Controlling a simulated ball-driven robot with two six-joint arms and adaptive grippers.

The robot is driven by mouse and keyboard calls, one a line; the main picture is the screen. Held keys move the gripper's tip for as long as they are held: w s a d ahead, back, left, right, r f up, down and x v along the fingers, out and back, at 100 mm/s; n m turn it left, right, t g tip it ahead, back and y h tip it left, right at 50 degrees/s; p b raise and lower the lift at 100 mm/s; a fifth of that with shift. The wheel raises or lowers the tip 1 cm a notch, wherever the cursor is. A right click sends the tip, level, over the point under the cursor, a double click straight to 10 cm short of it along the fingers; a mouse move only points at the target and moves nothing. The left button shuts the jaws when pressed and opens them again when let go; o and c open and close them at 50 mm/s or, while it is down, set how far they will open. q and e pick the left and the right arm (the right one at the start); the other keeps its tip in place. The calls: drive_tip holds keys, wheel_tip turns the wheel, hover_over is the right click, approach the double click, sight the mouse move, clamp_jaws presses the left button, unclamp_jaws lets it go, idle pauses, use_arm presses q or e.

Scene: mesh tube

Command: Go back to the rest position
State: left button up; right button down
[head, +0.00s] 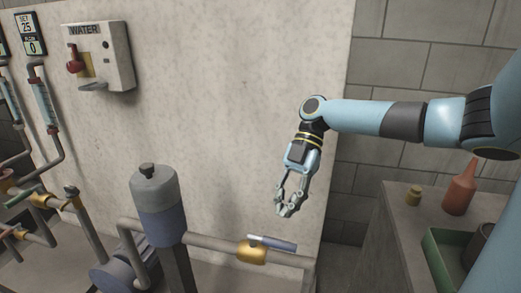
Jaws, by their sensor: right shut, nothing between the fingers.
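My right arm (365,118) comes in from the right and bends down at the wrist. My right gripper (286,207) points downward with its fingertips together, shut and empty. It hangs in front of the pale wall panel, showing above a brass valve (252,251) with a blue-grey lever handle (272,243) on a horizontal pipe. I see no contact between the gripper and the valve or pipe. My left gripper is not in view.
A grey and blue cylinder (157,205) stands left of the valve. A WATER box (100,57) and gauges (33,45) are on the panel.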

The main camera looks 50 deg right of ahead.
drive_tip(key=s+a+f+m+h, duration=0.2)
drive_tip(key=s+a+f+m, duration=0.15)
drive_tip(key=a, duration=0.35)
drive_tip(key=s+a+f+m+h, duration=0.3)
drive_tip(key=s+a+f, duration=0.1)
drive_tip(key=s+a, duration=0.15)
wheel_tip(320, 180, up, 8)
drive_tip(key=s+a+m+t+h, duration=0.25)
drive_tip(key=m+t+h, duration=0.2)
drive_tip(key=m, duration=0.75)
wheel_tip(320, 180, down, 27)
drive_tip(key=s+d+g, duration=0.2)
drive_tip(key=d, duration=0.1)
drive_tip(key=s+f+g, duration=0.1)
drive_tip(key=s+f, duration=1.4)
drive_tip(key=s, duration=0.3)
drive_tip(key=shift+s+d, duration=0.25)
drive_tip(key=shift+d, duration=0.05)
